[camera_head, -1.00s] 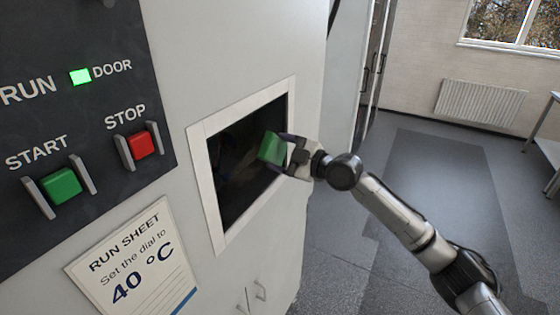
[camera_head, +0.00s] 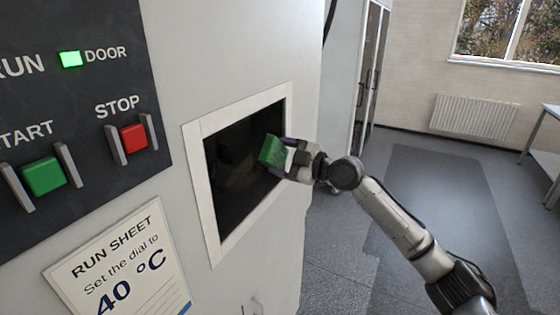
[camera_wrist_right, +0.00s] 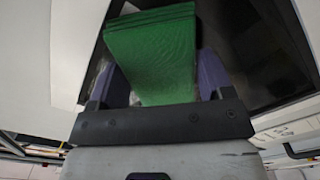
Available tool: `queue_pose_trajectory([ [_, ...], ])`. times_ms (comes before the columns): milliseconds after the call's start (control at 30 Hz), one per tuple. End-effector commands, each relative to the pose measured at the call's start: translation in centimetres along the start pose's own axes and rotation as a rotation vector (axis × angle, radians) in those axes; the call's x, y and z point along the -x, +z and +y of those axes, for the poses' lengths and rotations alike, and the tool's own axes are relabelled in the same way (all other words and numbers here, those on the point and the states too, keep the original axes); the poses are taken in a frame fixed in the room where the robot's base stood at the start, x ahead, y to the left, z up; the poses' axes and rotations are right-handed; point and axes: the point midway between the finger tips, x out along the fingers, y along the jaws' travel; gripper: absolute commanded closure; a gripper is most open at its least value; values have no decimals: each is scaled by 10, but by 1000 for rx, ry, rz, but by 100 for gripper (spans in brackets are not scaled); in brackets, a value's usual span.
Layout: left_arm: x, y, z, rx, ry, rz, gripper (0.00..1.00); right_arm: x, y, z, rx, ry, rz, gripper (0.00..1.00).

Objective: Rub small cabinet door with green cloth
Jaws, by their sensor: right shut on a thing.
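The green cloth (camera_head: 270,150) is a folded block held at the dark panel of the small cabinet door (camera_head: 232,190), which has a pale frame. My right gripper (camera_head: 284,154) is shut on the cloth, at the right side of the panel. In the right wrist view the cloth (camera_wrist_right: 155,55) sits between the two fingers (camera_wrist_right: 160,85), with the dark panel (camera_wrist_right: 255,50) behind it. I cannot tell whether the cloth touches the panel. My left gripper is not in view.
A dark control panel with a green START button (camera_head: 43,176), a red STOP button (camera_head: 133,138) and a lit green DOOR lamp (camera_head: 71,59) is at the left. A run sheet (camera_head: 120,265) is below it. Open floor (camera_head: 440,190) lies at the right.

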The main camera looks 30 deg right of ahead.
Motion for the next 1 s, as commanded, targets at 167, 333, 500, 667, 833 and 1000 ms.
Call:
queue_pose_trajectory([
  [167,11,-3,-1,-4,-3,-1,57,6,-4,0,4,19,-18,61],
  [333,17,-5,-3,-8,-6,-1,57,5,-13,-9,2,14,-15,61],
  [500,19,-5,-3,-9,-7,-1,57,4,-17,-15,0,11,-12,61],
  [667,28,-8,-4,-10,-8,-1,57,3,-25,-20,-1,8,-11,61],
  [833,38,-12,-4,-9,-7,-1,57,1,-36,-30,-1,6,-11,61],
  [1000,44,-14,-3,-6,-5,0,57,0,-41,-38,-1,7,-10,61],
])
